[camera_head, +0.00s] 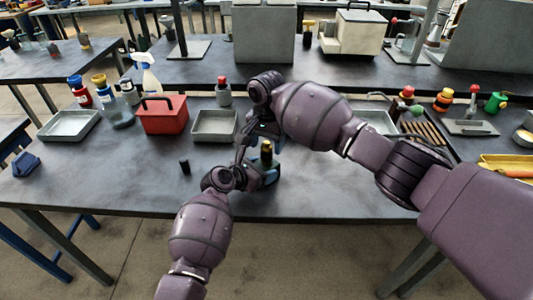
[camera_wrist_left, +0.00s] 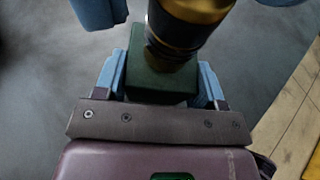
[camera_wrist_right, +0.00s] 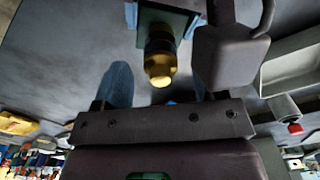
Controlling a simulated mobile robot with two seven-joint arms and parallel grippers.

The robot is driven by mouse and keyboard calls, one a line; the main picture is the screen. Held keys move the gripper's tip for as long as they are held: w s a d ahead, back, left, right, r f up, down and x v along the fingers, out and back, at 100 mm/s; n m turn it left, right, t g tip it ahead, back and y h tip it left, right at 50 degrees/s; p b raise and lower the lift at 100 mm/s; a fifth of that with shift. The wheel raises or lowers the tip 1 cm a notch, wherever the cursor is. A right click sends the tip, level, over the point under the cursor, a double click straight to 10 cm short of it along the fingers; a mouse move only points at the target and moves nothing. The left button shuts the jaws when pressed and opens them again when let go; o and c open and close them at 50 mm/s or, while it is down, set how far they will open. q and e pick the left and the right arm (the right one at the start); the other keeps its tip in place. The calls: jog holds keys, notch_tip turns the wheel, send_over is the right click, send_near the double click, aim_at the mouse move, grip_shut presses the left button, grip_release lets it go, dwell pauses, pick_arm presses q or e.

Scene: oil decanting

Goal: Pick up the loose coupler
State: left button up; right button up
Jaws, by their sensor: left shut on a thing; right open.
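A brass-and-black fitting (camera_head: 266,148), which seems to be the coupler, stands upright above the front middle of the table. In the left wrist view its black lower part (camera_wrist_left: 170,38) meets a dark green block (camera_wrist_left: 160,82). My left gripper (camera_wrist_left: 155,72) is shut on that block, its blue fingers on either side. The brass end (camera_wrist_right: 159,70) also shows in the right wrist view. My right gripper (camera_wrist_right: 160,85) is open around the fitting, with a finger to each side and a gap visible on the left. The right finger is partly hidden.
A small black cylinder (camera_head: 184,166) stands on the table to the left. A red caddy (camera_head: 162,115) and grey trays (camera_head: 215,125) stand behind it. The table's front edge (camera_head: 120,211) is close.

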aim_at(267, 142)
pick_arm(q)
jog(key=shift+r, duration=0.1)
pick_arm(e)
jog(key=shift+f, duration=1.2)
jog(key=shift+c, duration=0.5)
jog(key=c, duration=0.9)
jog(key=shift+c, duration=0.2)
jog(key=shift+r, duration=0.15)
notch_tip(267, 142, up, 10)
jog(key=shift+f, duration=0.1)
